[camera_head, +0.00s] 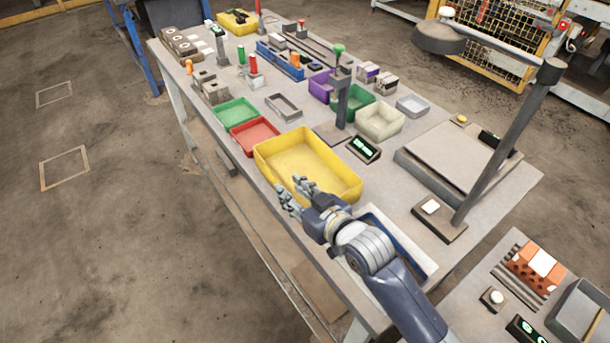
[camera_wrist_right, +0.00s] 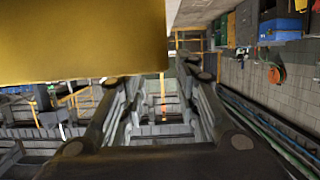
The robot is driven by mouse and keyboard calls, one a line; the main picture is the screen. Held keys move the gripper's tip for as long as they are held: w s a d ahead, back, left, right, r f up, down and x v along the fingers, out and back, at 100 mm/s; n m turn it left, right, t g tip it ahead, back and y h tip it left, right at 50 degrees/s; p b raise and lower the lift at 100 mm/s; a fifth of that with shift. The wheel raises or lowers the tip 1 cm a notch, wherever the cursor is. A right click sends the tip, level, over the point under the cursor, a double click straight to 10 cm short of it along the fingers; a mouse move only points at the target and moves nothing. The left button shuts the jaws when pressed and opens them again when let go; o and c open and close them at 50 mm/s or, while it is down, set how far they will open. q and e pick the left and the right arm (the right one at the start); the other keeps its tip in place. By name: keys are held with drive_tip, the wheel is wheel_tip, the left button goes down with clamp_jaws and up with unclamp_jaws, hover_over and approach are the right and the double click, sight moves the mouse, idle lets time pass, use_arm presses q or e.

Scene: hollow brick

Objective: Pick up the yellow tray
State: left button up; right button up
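The yellow tray (camera_head: 318,165) sits on the long workbench, near its front edge, and looks empty. My right gripper (camera_head: 294,191) is at the tray's near wall, with its two fingers spread apart. One finger overlaps the tray wall in the head view and the other is on the outer side. I cannot tell whether either finger touches the tray. In the right wrist view the yellow tray (camera_wrist_right: 80,40) fills the upper left, close to the open fingers of the right gripper (camera_wrist_right: 155,95). My left gripper is not in view.
A red tray (camera_head: 255,136) and a green tray (camera_head: 236,112) lie beyond the yellow one. A small display (camera_head: 363,149) and a grey stand (camera_head: 341,105) are close behind it. A flat-topped device (camera_head: 455,160) stands to the right. Floor is open on the left.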

sight(278, 180)
drive_tip(key=shift+w+a, duration=0.25)
drive_tip(key=shift+w, duration=0.1)
drive_tip(key=x, duration=0.3)
drive_tip(key=shift+a+p, duration=0.1)
drive_tip(key=shift+p, duration=0.3)
drive_tip(key=shift+w+a+f, duration=0.2)
drive_tip(key=shift+w, duration=0.2)
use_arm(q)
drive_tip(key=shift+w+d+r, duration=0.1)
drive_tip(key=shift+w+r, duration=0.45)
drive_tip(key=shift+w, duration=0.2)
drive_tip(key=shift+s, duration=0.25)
use_arm(e)
clamp_jaws()
